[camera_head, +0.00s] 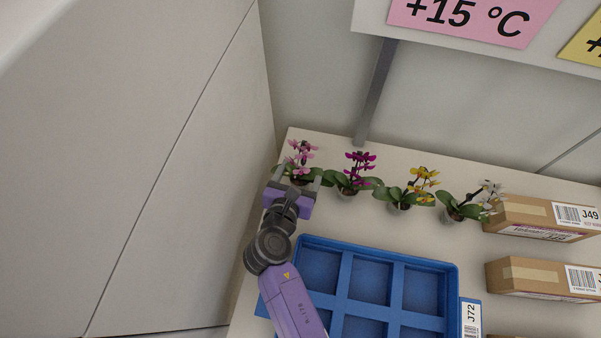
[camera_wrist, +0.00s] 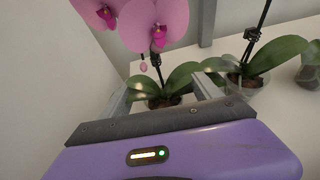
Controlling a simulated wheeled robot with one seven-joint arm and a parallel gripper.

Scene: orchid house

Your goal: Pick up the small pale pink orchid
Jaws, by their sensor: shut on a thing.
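The small pale pink orchid (camera_head: 302,150) stands at the far left end of a row of orchids on the white shelf. My gripper (camera_head: 299,173) reaches it from the front, its two fingers on either side of the pot. In the wrist view the orchid's pink petals (camera_wrist: 158,22) fill the top, and its leaves spread over the fingers. My gripper (camera_wrist: 163,100) is shut on the pot, which is mostly hidden behind the gripper body; dark potting matter shows between the fingers. I cannot tell whether the pot is clear of the shelf.
A magenta orchid (camera_head: 357,165) stands close to the right, its leaves near my right finger. A yellow orchid (camera_head: 419,187) and a white orchid (camera_head: 484,197) follow. A blue compartment tray (camera_head: 452,290) lies in front. Cardboard boxes (camera_head: 540,216) stand at right. A wall (camera_head: 190,150) is close at left.

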